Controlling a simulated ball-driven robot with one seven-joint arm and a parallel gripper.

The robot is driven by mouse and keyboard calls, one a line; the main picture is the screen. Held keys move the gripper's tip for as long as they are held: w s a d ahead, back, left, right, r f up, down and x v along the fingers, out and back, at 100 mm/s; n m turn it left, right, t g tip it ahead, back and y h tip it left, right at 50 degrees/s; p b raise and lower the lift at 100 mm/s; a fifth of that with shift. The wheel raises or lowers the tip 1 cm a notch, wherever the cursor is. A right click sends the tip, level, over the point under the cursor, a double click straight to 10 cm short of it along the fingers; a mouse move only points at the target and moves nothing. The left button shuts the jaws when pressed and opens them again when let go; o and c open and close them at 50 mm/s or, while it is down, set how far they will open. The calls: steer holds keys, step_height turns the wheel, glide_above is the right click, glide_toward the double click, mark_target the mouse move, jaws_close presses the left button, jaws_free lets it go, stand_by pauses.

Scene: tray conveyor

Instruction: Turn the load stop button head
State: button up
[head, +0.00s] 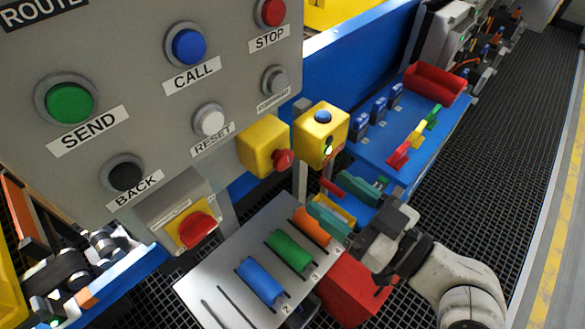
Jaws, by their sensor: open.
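Two red mushroom button heads show in the head view, and I read no "load stop" label on either. One red head (283,160) sticks out of the right side of a yellow box (263,144) at the panel's lower right edge. The other red head (197,230) sits on a yellow plate in a grey housing below the BACK button. My gripper (342,205) is to the right of and lower in the picture than the yellow box's head. Its two teal fingers are apart, and it touches neither red head.
The grey panel (150,60) carries SEND, CALL, STOP, RESET and BACK buttons. A second yellow box (321,134) with a blue button stands right of the first. A plate (215,275) with coloured handles and a red box (352,288) lie below. A blue tray (390,150) is behind.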

mark_target(288, 162)
steer(key=p+x, duration=0.2)
steer(key=x, duration=0.6)
steer(key=shift+w+a+r, duration=0.1)
steer(key=shift+w+a, duration=0.05)
steer(key=shift+w, duration=0.15)
steer(key=shift+x, duration=0.8)
steer(key=c, duration=1)
